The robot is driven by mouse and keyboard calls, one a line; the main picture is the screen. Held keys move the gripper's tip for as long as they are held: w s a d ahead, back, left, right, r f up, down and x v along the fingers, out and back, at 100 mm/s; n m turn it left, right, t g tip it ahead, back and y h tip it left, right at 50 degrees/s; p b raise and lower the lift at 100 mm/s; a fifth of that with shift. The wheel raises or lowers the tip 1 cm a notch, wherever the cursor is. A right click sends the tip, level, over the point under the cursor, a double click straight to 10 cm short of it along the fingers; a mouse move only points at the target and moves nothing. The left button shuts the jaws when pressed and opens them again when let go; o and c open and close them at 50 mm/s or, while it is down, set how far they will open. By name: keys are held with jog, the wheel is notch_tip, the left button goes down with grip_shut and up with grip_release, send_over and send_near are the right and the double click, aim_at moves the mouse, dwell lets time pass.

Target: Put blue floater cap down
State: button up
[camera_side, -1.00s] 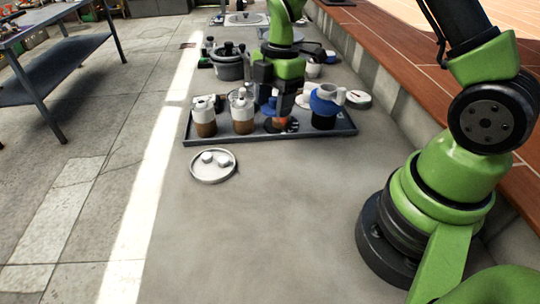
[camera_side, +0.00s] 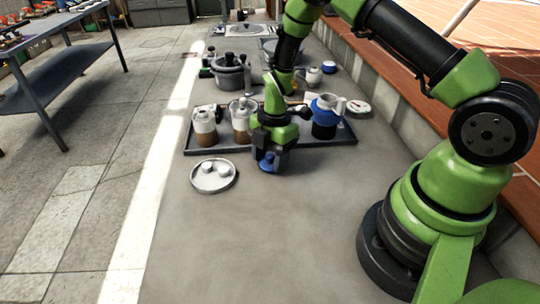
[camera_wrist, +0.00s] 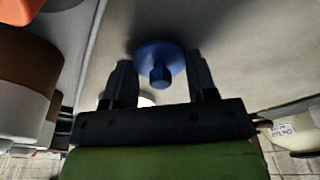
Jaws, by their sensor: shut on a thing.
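The blue floater cap (camera_side: 267,166) is a small blue disc with a stubby knob; in the wrist view the cap (camera_wrist: 158,56) sits between my fingers. My gripper (camera_side: 271,157) points down and is shut on it, just in front of the dark tray, low over the grey counter. I cannot tell whether the cap touches the counter. My gripper also shows in the wrist view (camera_wrist: 160,82). The fingers hide part of the cap in the side view.
The dark tray (camera_side: 335,143) holds several white-and-brown bottles (camera_side: 204,127) and a blue-and-white jug (camera_side: 325,116). Pots (camera_side: 228,78) stand behind. The counter in front is clear.

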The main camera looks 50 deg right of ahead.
jog(key=shift+f, duration=0.1)
jog(key=o, duration=0.9)
notch_tip(320, 180, up, 21)
jog(key=s+m+t, duration=0.2)
jog(key=s+m, duration=0.1)
jog(key=m, duration=0.3)
jog(key=shift+s+a+r+m+t, duration=0.85)
jog(key=shift+s+r+m, duration=0.75)
jog(key=shift+s+m, duration=1)
jog(key=shift+s+a+r+m+t, duration=0.8)
jog(key=shift+s+r+m, duration=0.8)
jog(key=shift+s+m, duration=0.95)
jog(key=shift+s+a+r+m+t, duration=0.6)
jog(key=shift+s+r+m+t, duration=0.75)
jog(key=shift+s+m, duration=1.25)
